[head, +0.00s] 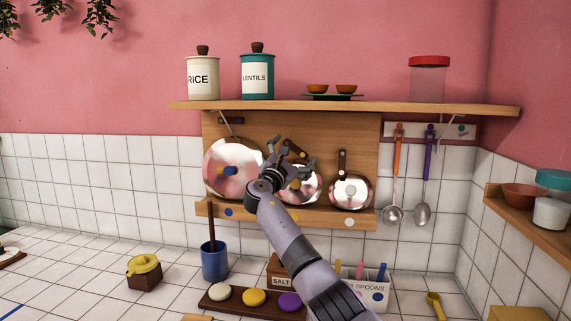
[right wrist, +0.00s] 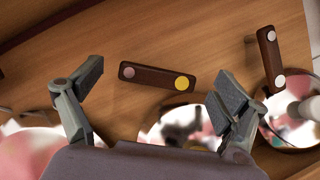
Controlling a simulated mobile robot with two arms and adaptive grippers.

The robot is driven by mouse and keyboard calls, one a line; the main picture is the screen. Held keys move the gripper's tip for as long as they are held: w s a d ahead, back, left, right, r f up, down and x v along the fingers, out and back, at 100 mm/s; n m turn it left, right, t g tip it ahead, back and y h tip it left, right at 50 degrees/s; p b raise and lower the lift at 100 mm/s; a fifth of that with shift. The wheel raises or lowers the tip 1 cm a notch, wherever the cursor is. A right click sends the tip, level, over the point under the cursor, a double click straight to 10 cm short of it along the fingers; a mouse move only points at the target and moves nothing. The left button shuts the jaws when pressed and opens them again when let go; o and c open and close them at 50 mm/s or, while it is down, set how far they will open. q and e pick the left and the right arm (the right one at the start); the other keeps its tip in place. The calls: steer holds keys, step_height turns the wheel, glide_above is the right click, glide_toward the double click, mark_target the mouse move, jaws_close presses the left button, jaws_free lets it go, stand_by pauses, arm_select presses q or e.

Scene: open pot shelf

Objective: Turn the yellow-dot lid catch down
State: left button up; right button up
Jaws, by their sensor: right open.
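The yellow-dot lid catch (right wrist: 157,76) is a dark brown bar with a pink dot at its left end and a yellow dot at its right end. In the right wrist view it lies nearly sideways, tilted slightly, above a shiny round lid (right wrist: 178,134). In the head view the catch is partly hidden behind my right gripper (head: 290,158), in front of the middle lid (head: 304,190). My right gripper is open, and in the right wrist view its fingers (right wrist: 160,88) show either side of the catch, with no contact visible. My left gripper is not in view.
A larger lid (head: 222,183) hangs left, and a smaller lid (head: 350,196) hangs right under an upright catch with pale dots (right wrist: 270,60). A shelf (head: 400,106) with canisters runs above. Ladles hang at right. The counter below holds a blue cup (head: 215,262) and a spoon box.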

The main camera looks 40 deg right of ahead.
steer(key=v, duration=1.1)
steer(key=shift+c, duration=0.3)
